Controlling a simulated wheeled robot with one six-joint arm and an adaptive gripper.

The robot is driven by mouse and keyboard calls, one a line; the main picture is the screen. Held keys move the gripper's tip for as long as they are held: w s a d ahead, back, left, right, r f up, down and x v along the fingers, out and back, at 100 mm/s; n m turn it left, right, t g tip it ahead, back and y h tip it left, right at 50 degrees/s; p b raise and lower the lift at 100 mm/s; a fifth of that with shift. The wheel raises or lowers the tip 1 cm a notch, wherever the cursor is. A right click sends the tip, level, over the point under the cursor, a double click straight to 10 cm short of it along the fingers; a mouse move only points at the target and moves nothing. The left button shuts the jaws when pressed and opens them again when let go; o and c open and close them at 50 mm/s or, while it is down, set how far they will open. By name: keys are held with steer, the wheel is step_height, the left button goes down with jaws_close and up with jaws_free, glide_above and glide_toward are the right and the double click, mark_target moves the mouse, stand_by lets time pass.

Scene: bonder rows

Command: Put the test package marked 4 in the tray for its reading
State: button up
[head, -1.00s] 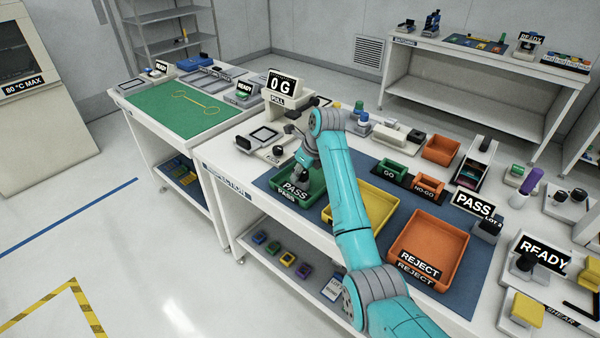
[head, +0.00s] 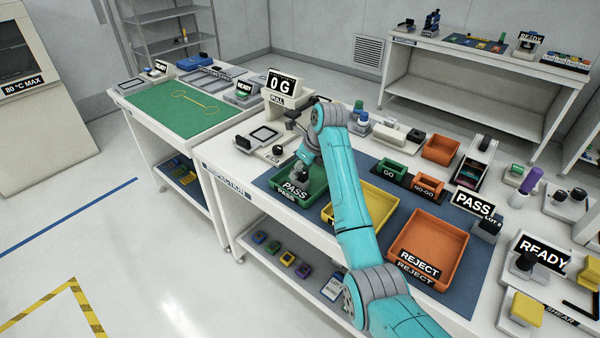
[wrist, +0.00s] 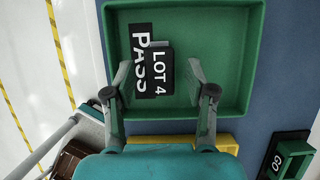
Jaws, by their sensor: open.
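The test package marked LOT 4 (wrist: 160,76) is in the green PASS tray in the wrist view. It has a black label with white letters and overlaps the edge of the PASS marking. The green tray (wrist: 235,107) also shows in the head view (head: 322,203), at the left end of the blue mat. My gripper (wrist: 159,72) is over the tray, with one finger on each side of the package and gaps beside it. It is open. In the head view my gripper (head: 300,173) is low over the tray, and my arm hides part of the tray.
A yellow tray (head: 390,203) and an orange REJECT tray (head: 462,232) stand to the right. A display reading PASS (head: 473,204) stands beyond the REJECT tray. A pull tester reading 0 G (head: 282,85) is behind the green tray.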

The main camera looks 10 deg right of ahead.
steer(key=v, duration=1)
steer(key=shift+r, duration=0.2)
steer(key=shift+s+d, duration=0.1)
steer(key=shift+s, duration=0.05)
